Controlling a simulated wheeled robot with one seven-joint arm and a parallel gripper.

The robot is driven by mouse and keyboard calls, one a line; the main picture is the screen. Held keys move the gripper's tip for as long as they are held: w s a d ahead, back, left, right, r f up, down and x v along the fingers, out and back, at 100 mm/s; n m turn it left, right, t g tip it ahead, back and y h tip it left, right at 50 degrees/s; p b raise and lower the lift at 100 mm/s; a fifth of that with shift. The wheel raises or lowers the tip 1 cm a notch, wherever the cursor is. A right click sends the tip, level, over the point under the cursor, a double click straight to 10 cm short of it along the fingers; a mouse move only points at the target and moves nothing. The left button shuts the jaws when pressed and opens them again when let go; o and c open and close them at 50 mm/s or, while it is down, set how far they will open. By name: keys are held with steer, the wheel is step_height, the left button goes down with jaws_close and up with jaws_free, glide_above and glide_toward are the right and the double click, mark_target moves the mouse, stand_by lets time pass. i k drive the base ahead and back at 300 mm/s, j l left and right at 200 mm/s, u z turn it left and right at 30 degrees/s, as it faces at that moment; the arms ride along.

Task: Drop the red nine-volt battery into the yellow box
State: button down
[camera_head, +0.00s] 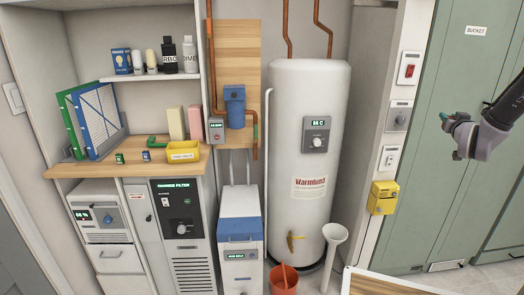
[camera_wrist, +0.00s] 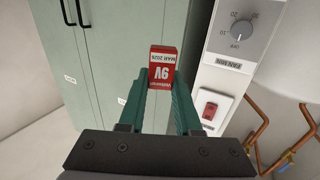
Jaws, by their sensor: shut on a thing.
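The red nine-volt battery (camera_wrist: 162,68) is held between the green fingertips of my gripper (camera_wrist: 160,88) in the wrist view, its printed text upside down. In the head view my gripper (camera_head: 446,119) is raised at the right, in front of the green cabinet, and the battery cannot be made out there. A yellow box (camera_head: 383,197) is fixed low on the white post, below and left of my gripper and well apart from it. A low yellow tray with a label (camera_head: 183,155) sits on the wooden counter at the left.
The white post carries a red switch (camera_head: 408,71) and a dial (camera_head: 399,117) above the yellow box. A white water heater (camera_head: 310,165) stands left of the post. A wooden surface (camera_head: 385,286) shows at the bottom. Green cabinet doors (camera_head: 440,200) lie behind my gripper.

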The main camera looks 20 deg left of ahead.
mark_target(181, 159)
steer(key=i+u, duration=0.1)
steer(key=u, duration=0.35)
steer(key=i+u, duration=0.15)
steer(key=u, duration=0.3)
steer(key=i+u, duration=0.1)
steer(key=u, duration=0.35)
steer(key=i+u, duration=0.1)
steer(key=u, duration=0.35)
steer(key=i+j+z, duration=0.15)
steer(key=z, duration=0.15)
steer(key=i+j+z, duration=0.1)
steer(key=j+z, duration=0.5)
steer(key=i+j, duration=0.05)
steer(key=j, duration=0.05)
